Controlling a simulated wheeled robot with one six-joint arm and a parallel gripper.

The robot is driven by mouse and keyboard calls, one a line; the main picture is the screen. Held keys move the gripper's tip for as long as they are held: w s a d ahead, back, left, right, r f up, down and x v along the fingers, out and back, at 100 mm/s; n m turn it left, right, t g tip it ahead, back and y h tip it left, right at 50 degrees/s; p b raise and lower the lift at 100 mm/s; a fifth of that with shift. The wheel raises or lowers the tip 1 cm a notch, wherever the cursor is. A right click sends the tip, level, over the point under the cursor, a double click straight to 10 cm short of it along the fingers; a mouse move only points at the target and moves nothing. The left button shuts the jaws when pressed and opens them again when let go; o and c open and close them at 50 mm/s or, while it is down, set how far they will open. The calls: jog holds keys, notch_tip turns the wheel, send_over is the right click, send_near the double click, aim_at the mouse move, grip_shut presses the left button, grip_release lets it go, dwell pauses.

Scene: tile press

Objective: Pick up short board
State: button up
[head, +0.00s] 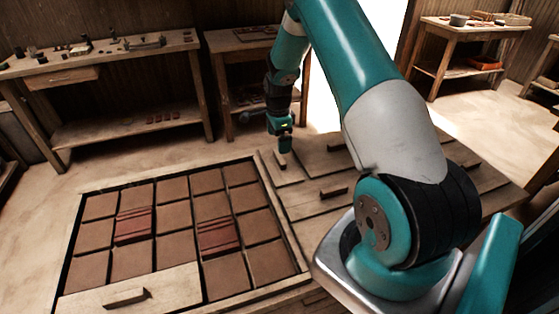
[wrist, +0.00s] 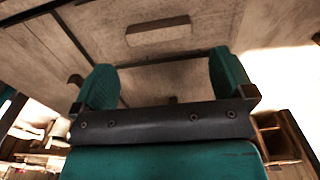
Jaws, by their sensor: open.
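My gripper (head: 281,148) points down over the far left corner of the wooden boards on the right half of the bench. Its two teal fingers stand wide apart in the wrist view (wrist: 165,78), with nothing between them. A small pale board (head: 289,174), apparently the short board, lies flat under the gripper in the head view. A block handle stands on its top, close below the fingers. In the wrist view a board with a block handle (wrist: 158,33) shows beyond the fingertips. I cannot tell whether the fingers touch anything.
A framed bed of brown tiles (head: 175,218) lies left of the boards, with some darker red ribbed tiles in it. Another board with a handle (head: 126,297) lies across its front. Longer boards with handles (head: 333,193) lie to the right. A workbench (head: 110,62) stands behind.

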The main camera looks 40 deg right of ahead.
aim_at(278, 157)
jog(key=shift+a+f+p, duration=0.15)
jog(key=shift+f+p, duration=1.1)
jog(key=shift+f, duration=2.65)
jog(key=c, duration=0.7)
